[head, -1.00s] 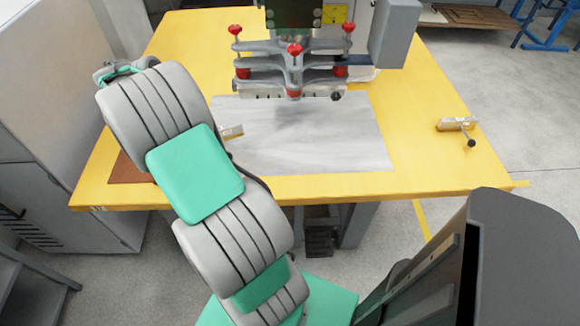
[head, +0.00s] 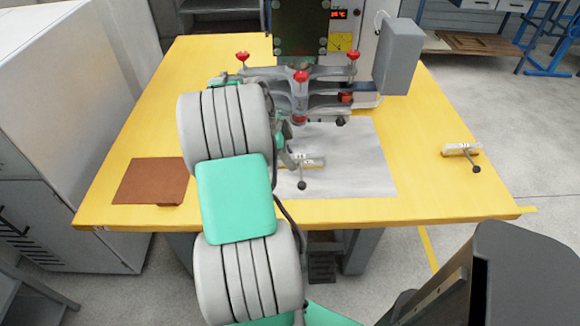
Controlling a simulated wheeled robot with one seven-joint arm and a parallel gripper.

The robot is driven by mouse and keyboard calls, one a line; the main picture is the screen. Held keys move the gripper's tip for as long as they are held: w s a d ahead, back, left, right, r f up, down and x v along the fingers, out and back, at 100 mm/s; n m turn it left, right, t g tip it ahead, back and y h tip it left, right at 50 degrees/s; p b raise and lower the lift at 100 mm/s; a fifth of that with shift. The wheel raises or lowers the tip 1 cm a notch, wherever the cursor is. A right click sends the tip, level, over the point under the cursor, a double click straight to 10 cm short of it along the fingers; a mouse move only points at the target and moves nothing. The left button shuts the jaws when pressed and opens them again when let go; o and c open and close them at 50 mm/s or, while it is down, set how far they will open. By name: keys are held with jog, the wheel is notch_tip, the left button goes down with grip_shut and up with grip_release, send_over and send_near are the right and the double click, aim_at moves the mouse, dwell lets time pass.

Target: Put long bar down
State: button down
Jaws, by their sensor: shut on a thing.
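My gripper (head: 288,156) is mostly hidden behind my arm, in the middle of the head view. It is shut on a pale bar (head: 312,162) with a dark knob on a short lever. The bar is over the grey sheet (head: 360,170), just in front of the machine's clamp head. I cannot tell whether it touches the sheet. I take it as the long bar; its left end is hidden. A similar bar (head: 457,149) with a dark-knobbed lever lies on the right of the yellow table (head: 420,205).
The machine's clamp head with red knobs (head: 301,76) overhangs the back of the sheet, close to my gripper. A grey box (head: 397,55) hangs at its right. A brown mat (head: 150,181) lies at the table's left. The table's right front is clear.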

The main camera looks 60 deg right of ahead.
jog(key=shift+f, duration=1.7)
jog(key=shift+f, duration=0.2)
jog(key=c, duration=1.3)
grip_release()
jog(key=shift+o, duration=0.2)
jog(key=p+v, duration=0.1)
jog(key=v, duration=1.1)
jog(key=shift+r, duration=0.15)
